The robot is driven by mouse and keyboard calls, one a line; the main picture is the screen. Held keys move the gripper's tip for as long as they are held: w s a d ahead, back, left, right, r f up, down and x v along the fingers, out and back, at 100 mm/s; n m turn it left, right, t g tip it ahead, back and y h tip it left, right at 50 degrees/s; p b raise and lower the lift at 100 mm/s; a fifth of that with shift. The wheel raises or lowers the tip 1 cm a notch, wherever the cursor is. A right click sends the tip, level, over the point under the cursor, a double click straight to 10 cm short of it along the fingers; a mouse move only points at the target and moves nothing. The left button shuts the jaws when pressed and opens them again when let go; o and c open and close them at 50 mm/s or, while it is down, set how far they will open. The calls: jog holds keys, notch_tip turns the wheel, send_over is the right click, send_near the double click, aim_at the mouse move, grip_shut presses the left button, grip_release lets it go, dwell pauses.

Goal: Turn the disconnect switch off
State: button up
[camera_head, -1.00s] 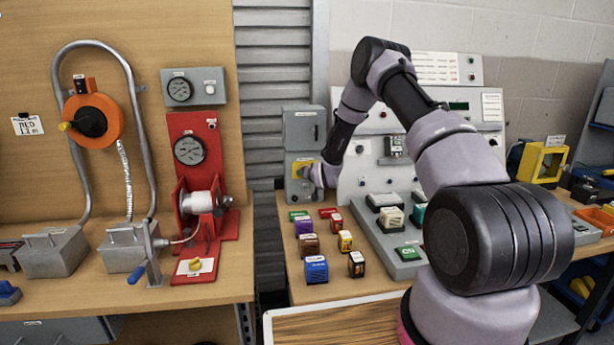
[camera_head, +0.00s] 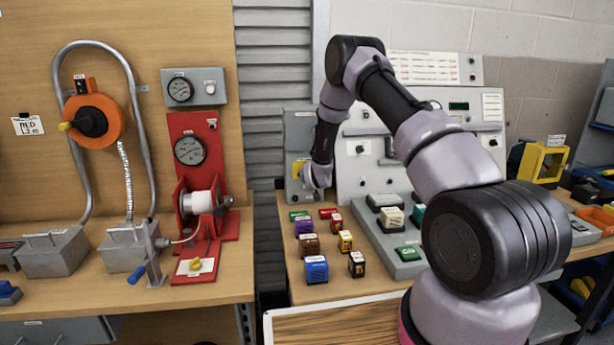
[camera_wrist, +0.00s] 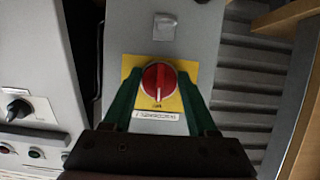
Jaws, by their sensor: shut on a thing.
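The disconnect switch is a red round knob (camera_wrist: 157,84) on a yellow plate (camera_wrist: 187,92), on the front of a grey box (camera_wrist: 191,40). In the wrist view the knob's white mark points toward the bottom of the picture, where a white label (camera_wrist: 155,116) sits. My gripper (camera_wrist: 158,76) has its green fingers on both sides of the knob and is shut on it. In the head view the grey box (camera_head: 299,128) stands at the back, left of the white panel. The yellow plate (camera_head: 297,169) shows partly there; my wrist hides the knob.
A white control panel (camera_head: 356,165) stands right beside the box. Several coloured blocks, including a blue one (camera_head: 316,269), lie on the bench in front. A slatted grey shutter (camera_head: 262,110) is to the left. A red winch stand (camera_head: 203,232) is farther left.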

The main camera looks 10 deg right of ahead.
jog(key=o, duration=1.4)
jog(key=shift+c, duration=0.2)
jog(key=v, duration=1)
jog(key=shift+s+r, duration=0.2)
jog(key=shift+s, duration=0.15)
